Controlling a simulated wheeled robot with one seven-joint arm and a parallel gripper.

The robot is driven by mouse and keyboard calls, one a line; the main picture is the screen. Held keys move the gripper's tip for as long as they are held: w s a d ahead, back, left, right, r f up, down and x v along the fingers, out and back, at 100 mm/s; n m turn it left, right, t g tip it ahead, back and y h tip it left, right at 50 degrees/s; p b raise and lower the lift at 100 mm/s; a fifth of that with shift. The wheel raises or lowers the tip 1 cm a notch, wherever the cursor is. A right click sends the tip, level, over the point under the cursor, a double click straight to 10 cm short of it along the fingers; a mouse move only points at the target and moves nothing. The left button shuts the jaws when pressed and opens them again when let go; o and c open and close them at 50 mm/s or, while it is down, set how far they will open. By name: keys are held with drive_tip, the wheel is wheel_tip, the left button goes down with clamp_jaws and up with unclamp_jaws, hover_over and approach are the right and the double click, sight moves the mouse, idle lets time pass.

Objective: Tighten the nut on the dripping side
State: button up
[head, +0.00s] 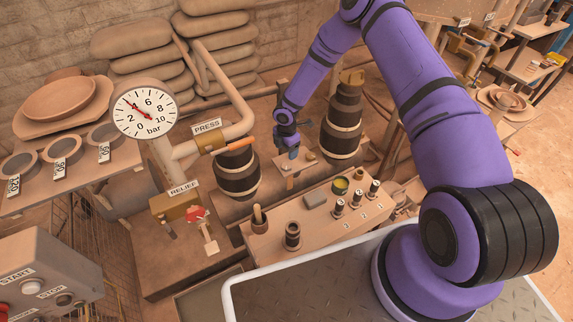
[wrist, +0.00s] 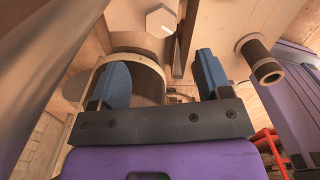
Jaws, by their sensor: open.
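My gripper (head: 290,154) points down between two dark banded cylinders, the left one (head: 238,176) and the right one (head: 343,118). In the wrist view its two blue fingers (wrist: 165,78) are apart with nothing held between them. A pale hexagonal nut or bolt head (wrist: 161,20) shows beyond the fingers, near the top, apart from them. A pale-rimmed round body (wrist: 130,66) lies behind the left finger. I see no drip in either view, so I cannot tell which side is dripping.
A pressure gauge (head: 145,109) reads about 4 bar. The PRESS valve (head: 211,142) and RELIEF valve (head: 175,207) stand left of my gripper.

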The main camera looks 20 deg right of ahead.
sight(287, 166)
wheel_tip(287, 166, down, 9)
drive_tip(key=shift+f, duration=0.1)
idle(0.3)
drive_tip(key=c, duration=0.9)
